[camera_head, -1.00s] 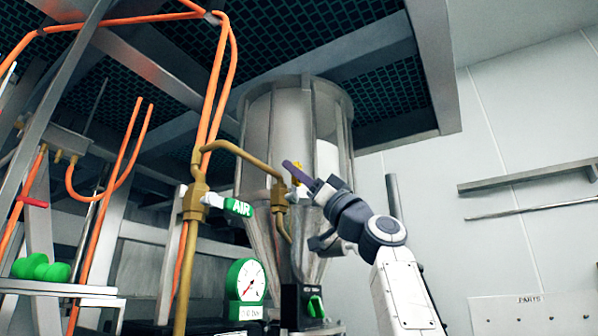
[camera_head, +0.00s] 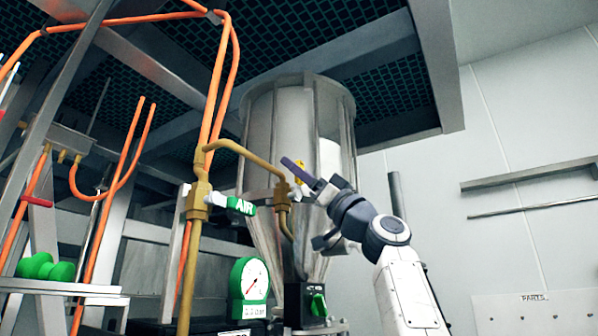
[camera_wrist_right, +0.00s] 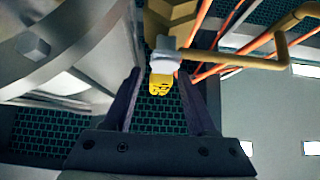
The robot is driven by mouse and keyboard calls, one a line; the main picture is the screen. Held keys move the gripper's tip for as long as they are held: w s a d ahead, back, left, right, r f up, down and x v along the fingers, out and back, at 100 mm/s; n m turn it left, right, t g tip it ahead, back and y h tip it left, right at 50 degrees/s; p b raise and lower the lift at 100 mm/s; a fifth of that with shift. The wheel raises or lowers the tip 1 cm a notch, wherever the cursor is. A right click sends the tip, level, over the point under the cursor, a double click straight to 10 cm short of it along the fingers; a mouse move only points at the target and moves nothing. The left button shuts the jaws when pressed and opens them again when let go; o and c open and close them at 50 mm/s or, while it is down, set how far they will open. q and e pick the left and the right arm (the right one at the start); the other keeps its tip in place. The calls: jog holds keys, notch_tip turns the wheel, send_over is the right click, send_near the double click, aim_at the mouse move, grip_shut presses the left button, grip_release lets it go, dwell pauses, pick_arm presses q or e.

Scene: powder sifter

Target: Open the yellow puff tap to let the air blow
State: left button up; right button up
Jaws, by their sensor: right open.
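The yellow puff tap (camera_head: 301,165) is a small yellow handle on a white collar, at the end of the brass pipe fitting beside the metal hopper. In the head view it is mostly hidden by my right gripper (camera_head: 297,173). In the right wrist view the yellow tap (camera_wrist_right: 161,84) shows between the two dark fingers of my right gripper (camera_wrist_right: 159,75). The gripper is open, with a finger on either side of the tap and visible gaps. The left gripper is not in view.
The hopper (camera_head: 284,115) stands close behind the tap. A brass pipe (camera_head: 245,152) leads to a green AIR handle (camera_head: 241,206). A green-rimmed gauge (camera_head: 250,280) and a black box with a green knob (camera_head: 317,303) sit below. Orange hoses (camera_head: 220,95) run at the left.

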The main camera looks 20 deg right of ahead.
jog(key=b+v, duration=0.9)
jog(key=v, duration=0.1)
jog(key=shift+f, duration=0.2)
jog(key=shift+d+r, duration=0.1)
jog(key=shift+d, duration=0.05)
